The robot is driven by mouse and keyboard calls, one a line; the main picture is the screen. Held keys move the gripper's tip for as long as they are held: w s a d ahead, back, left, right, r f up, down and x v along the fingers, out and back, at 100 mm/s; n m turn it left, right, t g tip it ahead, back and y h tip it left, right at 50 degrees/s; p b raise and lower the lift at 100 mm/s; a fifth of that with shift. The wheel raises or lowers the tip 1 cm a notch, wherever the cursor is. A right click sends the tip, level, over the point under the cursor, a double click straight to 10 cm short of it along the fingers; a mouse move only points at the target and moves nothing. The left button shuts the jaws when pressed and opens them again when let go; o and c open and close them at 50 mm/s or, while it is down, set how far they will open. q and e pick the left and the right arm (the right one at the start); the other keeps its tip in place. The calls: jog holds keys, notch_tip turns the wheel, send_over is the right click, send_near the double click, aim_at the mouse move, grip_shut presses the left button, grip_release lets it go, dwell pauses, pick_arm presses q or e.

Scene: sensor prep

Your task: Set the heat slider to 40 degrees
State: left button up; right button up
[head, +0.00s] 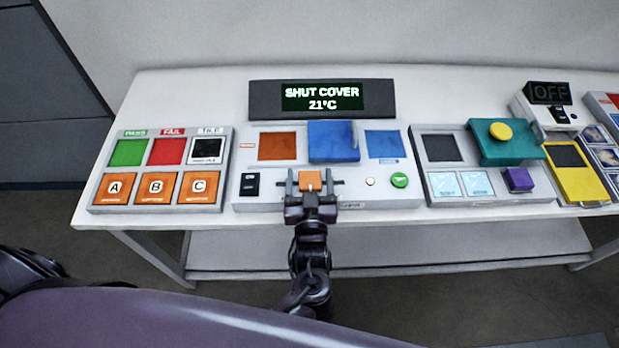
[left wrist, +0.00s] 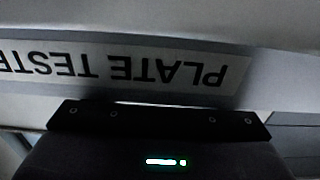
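The plate tester panel (head: 246,204) stands at the front middle of the white table. On it an orange block (head: 310,180), which looks like the heat slider's knob, sits near the front edge. My left gripper (head: 310,183) is open around the block, one finger on each side with small gaps. The gripper body hides the slider's front and any scale marks. The display (head: 322,97) reads "SHUT COVER" and "21°C". In the left wrist view, the upside-down "PLATE TESTER" label (left wrist: 130,68) fills the middle, and the fingertips are not seen. My right gripper is not in view.
A blue cover (head: 333,142) stands behind the slider between an orange pad (head: 277,146) and a blue pad (head: 383,144). A black switch (head: 250,184) is to the left and a green button (head: 400,180) to the right. Other panels flank it with narrow gaps.

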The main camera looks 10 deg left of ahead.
aim_at(311, 190)
pick_arm(q)
jog(key=shift+d, duration=0.15)
jog(key=shift+s+f, duration=0.1)
jog(key=shift+s, duration=0.2)
jog(key=b+v, duration=0.1)
jog(key=v, duration=0.6)
jog(key=shift+s+d, duration=0.1)
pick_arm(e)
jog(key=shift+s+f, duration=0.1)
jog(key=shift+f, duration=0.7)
pick_arm(q)
jog(key=shift+s, duration=0.1)
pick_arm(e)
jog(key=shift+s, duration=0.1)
